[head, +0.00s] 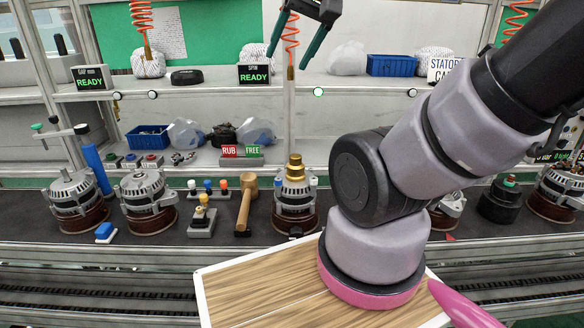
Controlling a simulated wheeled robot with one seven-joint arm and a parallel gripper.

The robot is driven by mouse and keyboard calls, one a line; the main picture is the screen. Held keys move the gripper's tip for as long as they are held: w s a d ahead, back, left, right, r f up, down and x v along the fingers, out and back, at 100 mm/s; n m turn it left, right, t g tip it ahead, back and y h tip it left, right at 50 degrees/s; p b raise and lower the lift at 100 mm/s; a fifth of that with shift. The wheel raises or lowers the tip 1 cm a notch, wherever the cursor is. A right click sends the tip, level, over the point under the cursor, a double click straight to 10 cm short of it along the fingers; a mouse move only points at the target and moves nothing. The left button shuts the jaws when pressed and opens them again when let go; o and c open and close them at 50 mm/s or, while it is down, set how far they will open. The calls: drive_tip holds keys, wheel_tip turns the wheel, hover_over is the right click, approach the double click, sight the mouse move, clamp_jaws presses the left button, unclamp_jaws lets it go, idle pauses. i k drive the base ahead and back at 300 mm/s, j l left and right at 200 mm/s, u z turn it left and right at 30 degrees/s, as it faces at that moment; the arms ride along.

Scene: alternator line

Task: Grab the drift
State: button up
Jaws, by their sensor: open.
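A brass, stepped cylinder (294,168) stands upright on top of the middle alternator (296,208); it looks like the drift, but no label shows on it. A small grey stand (202,222) to the left holds a short post with a yellow top (203,200). A wooden mallet (246,198) is between the stand and that alternator. My gripper (287,60) is at the top of the head view, pointing down with its fingers apart and nothing between them. It appears well above the brass piece.
More alternators (148,202) stand along the dark bench at left and right. Coloured-top pegs (208,187) are behind the stand. A RUB/FREE sign block (242,155) stands behind the mallet. Shelves (200,92) hold bags and blue bins (391,65). A wooden board (255,288) is in front.

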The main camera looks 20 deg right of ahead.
sight(294, 173)
drive_tip(key=k+j+z, duration=0.2)
drive_tip(key=k+j, duration=0.6)
drive_tip(key=j, duration=0.15)
